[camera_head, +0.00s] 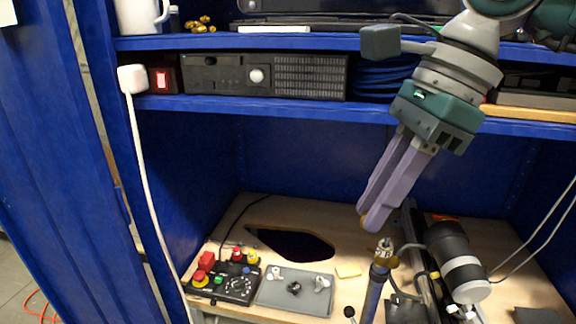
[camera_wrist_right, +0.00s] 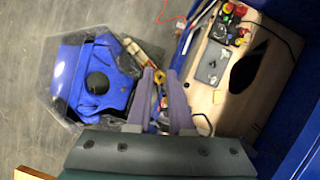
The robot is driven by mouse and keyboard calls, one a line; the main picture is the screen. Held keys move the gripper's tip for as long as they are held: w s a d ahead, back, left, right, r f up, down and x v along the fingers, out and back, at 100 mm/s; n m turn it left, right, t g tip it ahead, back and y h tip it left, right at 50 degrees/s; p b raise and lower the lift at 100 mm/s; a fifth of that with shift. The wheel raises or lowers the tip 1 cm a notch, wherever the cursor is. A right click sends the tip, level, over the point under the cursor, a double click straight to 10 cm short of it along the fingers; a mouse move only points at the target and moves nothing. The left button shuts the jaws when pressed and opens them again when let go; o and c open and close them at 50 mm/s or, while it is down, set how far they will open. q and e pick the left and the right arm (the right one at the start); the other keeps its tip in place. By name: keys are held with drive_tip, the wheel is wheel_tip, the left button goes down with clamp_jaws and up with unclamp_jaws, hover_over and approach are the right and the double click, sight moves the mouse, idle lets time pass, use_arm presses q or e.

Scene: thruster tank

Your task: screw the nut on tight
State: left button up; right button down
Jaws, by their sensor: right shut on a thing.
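My right gripper (camera_head: 372,222) reaches down from the upper right, its two purple fingers close together. It is shut on a small brass-yellow nut (camera_head: 365,224), mostly hidden by the fingertips. The nut also shows between the fingers in the right wrist view (camera_wrist_right: 160,76). Below and slightly right of the fingertips stands a blue tube (camera_head: 373,292) with a metal and brass threaded fitting (camera_head: 384,252) on top. In the head view the nut appears above the fitting and apart from it. My left gripper is not in view.
A black cylindrical thruster (camera_head: 458,262) with a white band lies right of the tube. A control box (camera_head: 225,284) and a grey plate (camera_head: 295,291) lie left on the wooden bench, near a dark cut-out (camera_head: 290,244). A blue shelf (camera_head: 250,103) runs behind the gripper.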

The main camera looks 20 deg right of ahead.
drive_tip(key=w+d+r+m+t+h+p, duration=0.25)
drive_tip(key=d+m, duration=0.25)
drive_tip(key=m, duration=0.4)
drive_tip(key=shift+y, duration=0.25)
drive_tip(key=shift+s+f+b, duration=0.2)
drive_tip(key=shift+f+b, duration=0.75)
drive_tip(key=shift+f, duration=0.4)
drive_tip(key=shift+s+f+b, duration=0.15)
drive_tip(key=shift+f+b, duration=0.8)
drive_tip(key=shift+f, duration=0.4)
drive_tip(key=shift+f+b, duration=0.75)
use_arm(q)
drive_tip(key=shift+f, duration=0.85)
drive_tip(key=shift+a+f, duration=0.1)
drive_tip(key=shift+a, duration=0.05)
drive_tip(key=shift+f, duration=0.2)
use_arm(e)
drive_tip(key=shift+d+r, duration=0.1)
use_arm(q)
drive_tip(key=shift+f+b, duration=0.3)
drive_tip(key=shift+b, duration=0.3)
use_arm(e)
drive_tip(key=shift+f, duration=0.3)
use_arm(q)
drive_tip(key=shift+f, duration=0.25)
use_arm(e)
drive_tip(key=shift+f, duration=0.2)
